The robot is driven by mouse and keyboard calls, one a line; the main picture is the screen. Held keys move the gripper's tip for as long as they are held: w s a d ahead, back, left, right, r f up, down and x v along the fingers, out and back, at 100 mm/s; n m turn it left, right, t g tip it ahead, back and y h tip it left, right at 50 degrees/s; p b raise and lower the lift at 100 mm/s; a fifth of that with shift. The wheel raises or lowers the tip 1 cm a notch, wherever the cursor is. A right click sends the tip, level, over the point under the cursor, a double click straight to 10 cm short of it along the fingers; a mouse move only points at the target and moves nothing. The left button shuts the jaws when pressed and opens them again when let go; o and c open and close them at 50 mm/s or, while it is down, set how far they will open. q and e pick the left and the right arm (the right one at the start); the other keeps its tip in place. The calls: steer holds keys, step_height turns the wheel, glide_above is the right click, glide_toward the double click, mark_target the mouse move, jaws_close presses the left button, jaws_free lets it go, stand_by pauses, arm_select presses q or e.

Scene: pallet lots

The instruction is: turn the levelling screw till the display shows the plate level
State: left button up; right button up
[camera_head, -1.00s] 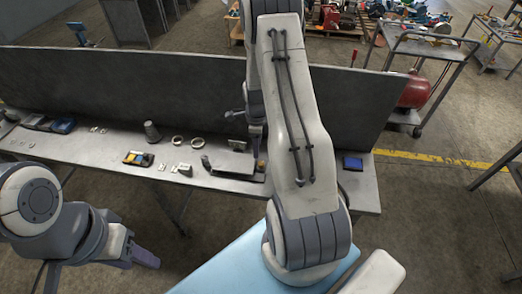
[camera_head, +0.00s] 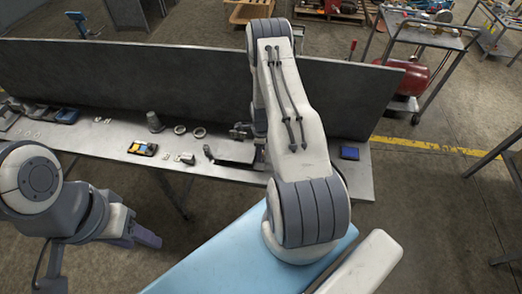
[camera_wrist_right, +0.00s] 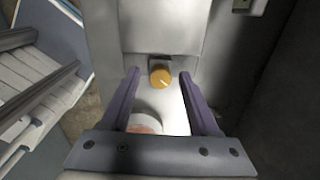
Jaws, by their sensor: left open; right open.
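The levelling screw, an orange round knob (camera_wrist_right: 161,76) with a pale mark, sits at the edge of a grey plate (camera_wrist_right: 165,20) in the right wrist view. My right gripper (camera_wrist_right: 158,73) is open, one finger on each side of the knob with gaps between. In the head view the plate (camera_head: 232,152) lies on the bench, and my right arm hides the knob and the right fingers. A small box with a dark blue face (camera_head: 349,153) stands right of the arm; it may be the display, but no reading is legible. My left gripper (camera_head: 150,239) is open and empty, off the bench.
The bench (camera_head: 105,143) has a tall grey back panel (camera_head: 150,85). A grey cone-shaped part (camera_head: 154,122), rings (camera_head: 180,129) and a yellow-and-blue item (camera_head: 142,148) lie left of the plate. A trolley (camera_head: 425,40) stands behind on the right.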

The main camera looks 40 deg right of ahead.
steer(key=shift+f, duration=0.1)
jaws_close()
steer(key=shift+a, duration=0.1)
steer(key=shift+f+n+b, duration=0.1)
steer(key=shift+n+b, duration=0.6)
steer(key=shift+b, duration=0.05)
steer(key=n+b, duration=0.2)
steer(key=n, duration=0.1)
steer(key=n+b, duration=0.2)
steer(key=n, duration=0.1)
steer(key=shift+n, duration=0.4)
steer(key=shift+n+b, duration=0.75)
steer(key=shift+n, duration=0.55)
